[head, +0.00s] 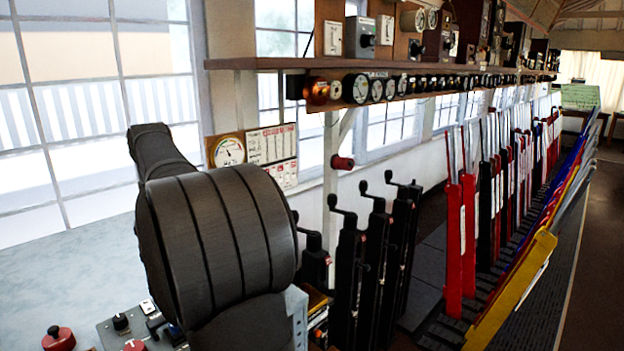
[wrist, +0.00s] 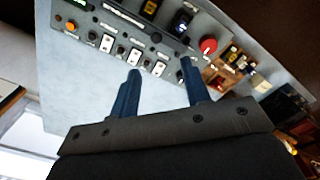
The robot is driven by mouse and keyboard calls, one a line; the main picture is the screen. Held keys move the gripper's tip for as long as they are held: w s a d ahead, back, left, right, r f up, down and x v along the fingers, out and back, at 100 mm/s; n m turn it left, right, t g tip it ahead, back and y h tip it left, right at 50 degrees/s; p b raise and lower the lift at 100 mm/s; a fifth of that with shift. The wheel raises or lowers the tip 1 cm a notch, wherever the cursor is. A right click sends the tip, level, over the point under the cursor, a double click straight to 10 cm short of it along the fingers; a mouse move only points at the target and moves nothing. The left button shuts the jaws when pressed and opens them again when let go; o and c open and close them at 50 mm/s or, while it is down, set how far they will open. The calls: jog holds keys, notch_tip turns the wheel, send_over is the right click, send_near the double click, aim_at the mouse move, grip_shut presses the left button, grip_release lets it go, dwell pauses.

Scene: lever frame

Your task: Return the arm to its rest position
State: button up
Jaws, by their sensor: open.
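My gripper (wrist: 163,92) shows in the wrist view as two blue fingers set well apart, with nothing between them. Beyond the fingers lies a pale grey surface with a control panel (wrist: 150,45) along its far side. In the head view a large dark ribbed part of my arm fills the left centre, and my gripper cannot be seen there. The panel's near part (head: 122,324) shows at the bottom left of the head view, partly hidden behind my arm.
A row of red, black, blue and yellow levers (head: 468,235) runs back along the right. Black crank handles (head: 375,250) stand right of my arm. A shelf (head: 270,63) with gauges hangs above. Red buttons (head: 58,339) sit at the lower left; another red knob (wrist: 208,45) shows in the wrist view.

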jog(key=s+d+m+t+y, duration=0.3)
jog(key=d+m, duration=0.5)
jog(key=m, duration=0.1)
jog(key=shift+f, duration=0.25)
dwell(0.4)
